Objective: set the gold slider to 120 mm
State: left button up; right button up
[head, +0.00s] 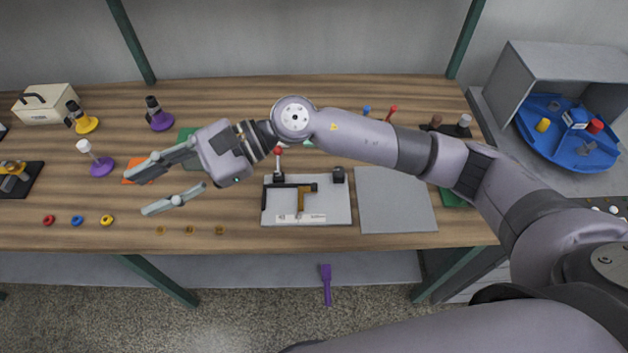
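The gold slider (301,201) hangs down from a black horizontal bar (285,186) on a light grey plate (336,205) in the middle of the bench. A white label strip (300,218) with small markings lies at the plate's front; its figures are too small to read. My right gripper (135,191) reaches across to the left, well left of the slider. Its two fingers are spread apart and nothing shows between them. My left gripper is not in view.
A red-topped post (278,164) and a dark block (339,175) stand at the plate's back edge. A bare grey panel (395,200) lies to its right. Purple stands (102,166) and small coloured rings (77,221) are at the left. My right arm spans the bench.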

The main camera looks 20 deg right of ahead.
jog(key=w+d+f+n+h, duration=0.2)
jog(key=d+f+n+h, duration=0.2)
jog(key=f, duration=0.1)
jog(key=n+t+h, duration=0.2)
jog(key=n+h, duration=0.3)
jog(key=h, duration=0.7)
send_over(314, 185)
notch_tip(314, 185, down, 4)
notch_tip(314, 185, down, 18)
jog(key=p, duration=0.4)
jog(key=shift+r+p, duration=0.2)
jog(key=shift+p, duration=0.2)
grip_shut()
